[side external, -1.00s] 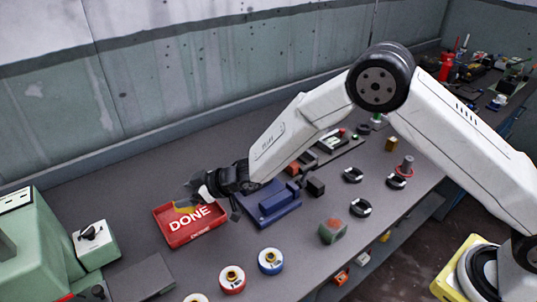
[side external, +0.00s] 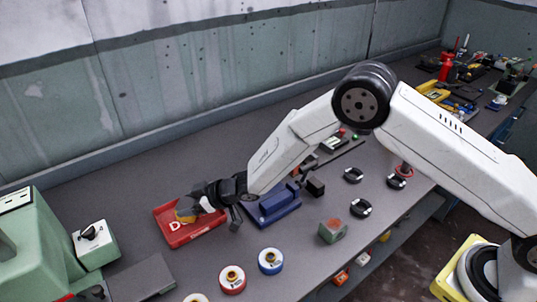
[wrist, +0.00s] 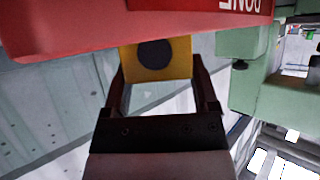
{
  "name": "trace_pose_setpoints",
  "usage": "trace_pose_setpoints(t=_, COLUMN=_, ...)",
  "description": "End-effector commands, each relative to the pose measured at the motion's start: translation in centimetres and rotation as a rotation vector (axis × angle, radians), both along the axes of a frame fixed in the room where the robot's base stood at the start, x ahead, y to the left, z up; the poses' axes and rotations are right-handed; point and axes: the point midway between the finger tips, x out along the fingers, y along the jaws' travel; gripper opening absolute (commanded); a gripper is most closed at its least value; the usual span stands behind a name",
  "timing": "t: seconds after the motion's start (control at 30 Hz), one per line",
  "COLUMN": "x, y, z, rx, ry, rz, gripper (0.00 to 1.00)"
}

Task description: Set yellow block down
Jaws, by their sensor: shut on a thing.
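My gripper (side external: 188,207) is shut on the yellow block (side external: 184,214) at the red DONE tray (side external: 192,238). In the side external view the gripper hides much of the block and part of the tray lettering. In the wrist view the yellow block (wrist: 174,67), with a dark round face, sits between my two fingertips (wrist: 160,72). The tray wall (wrist: 70,30) crosses the top of that view and covers one edge of the block. I cannot tell whether the block touches the tray floor.
A blue fixture (side external: 280,207) stands just right of the tray. Red (side external: 232,281) and blue (side external: 270,262) ringed rolls lie in front. A green machine (side external: 35,250) is at the left. A green block (side external: 332,232) and black rings (side external: 361,208) are further right.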

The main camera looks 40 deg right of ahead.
Motion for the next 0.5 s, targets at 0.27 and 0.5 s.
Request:
trace_pose_setpoints(t=0.27, x=0.1, y=0.0, z=-0.5, rx=0.002, ry=-0.003, rz=0.0, gripper=0.0)
trace_pose_setpoints(t=0.5, x=0.0, y=0.0, z=-1.1, rx=0.001, ry=-0.002, rz=0.003, gripper=0.0)
